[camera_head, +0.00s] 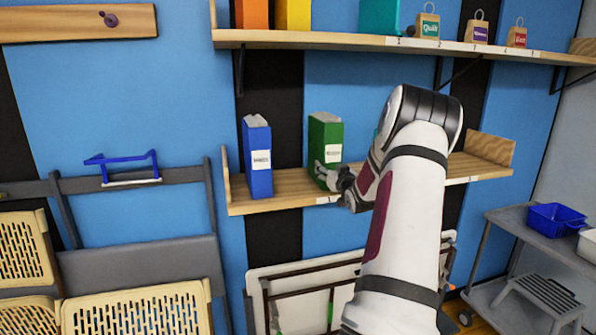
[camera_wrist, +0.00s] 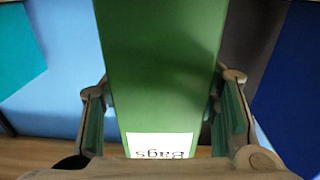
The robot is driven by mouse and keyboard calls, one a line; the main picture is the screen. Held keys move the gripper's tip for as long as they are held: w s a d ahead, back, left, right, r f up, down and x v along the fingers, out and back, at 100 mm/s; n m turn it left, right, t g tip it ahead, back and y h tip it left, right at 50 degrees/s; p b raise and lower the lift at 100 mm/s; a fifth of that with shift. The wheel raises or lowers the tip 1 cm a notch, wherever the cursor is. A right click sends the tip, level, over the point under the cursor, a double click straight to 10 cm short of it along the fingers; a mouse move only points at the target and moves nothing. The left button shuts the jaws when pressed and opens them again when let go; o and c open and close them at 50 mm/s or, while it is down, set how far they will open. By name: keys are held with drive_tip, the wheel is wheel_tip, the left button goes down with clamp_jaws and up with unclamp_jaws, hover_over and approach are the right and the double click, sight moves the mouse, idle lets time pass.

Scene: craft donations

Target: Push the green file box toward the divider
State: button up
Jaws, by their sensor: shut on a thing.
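The green file box (camera_head: 326,135) stands upright on the lower wooden shelf, with a white label low on its front. My gripper (camera_head: 326,177) is at its lower front, shut on it. In the wrist view the green file box (camera_wrist: 165,65) fills the middle, its label reading "Bags" upside down, with the fingers of my gripper (camera_wrist: 165,85) on both sides. The blue file box (camera_head: 258,158) stands to the left, with a gap between the two. I cannot tell which part is the divider; a wooden upright panel (camera_head: 226,175) stands at the shelf's left end.
The lower shelf (camera_head: 290,186) has bare room between the blue and green boxes. Another wooden panel (camera_head: 491,148) stands at the right end. An upper shelf (camera_head: 345,40) holds boxes and small bags.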

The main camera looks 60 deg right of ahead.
drive_tip(key=shift+s+d+r+p, duration=0.1)
drive_tip(key=shift+s+d+p, duration=0.65)
drive_tip(key=shift+s+d, duration=0.5)
drive_tip(key=shift+s+d+f+p, duration=0.1)
drive_tip(key=shift+s+d+p, duration=0.65)
drive_tip(key=shift+s+d, duration=0.5)
drive_tip(key=shift+s+d+r+p, duration=0.1)
drive_tip(key=shift+s+d+p, duration=0.75)
drive_tip(key=shift+d, duration=0.7)
drive_tip(key=shift+s+d+p, duration=0.7)
drive_tip(key=shift+s+d, duration=0.95)
drive_tip(key=shift+d, duration=0.25)
drive_tip(key=shift+s+d+p, duration=0.7)
drive_tip(key=shift+s+d, duration=0.95)
drive_tip(key=shift+d, duration=0.25)
drive_tip(key=o, duration=1.1)
drive_tip(key=shift+o, duration=0.2)
drive_tip(key=shift+p+v, duration=1.9)
drive_tip(key=shift+v, duration=0.65)
drive_tip(key=v, duration=0.8)
drive_tip(key=shift+d, duration=0.1)
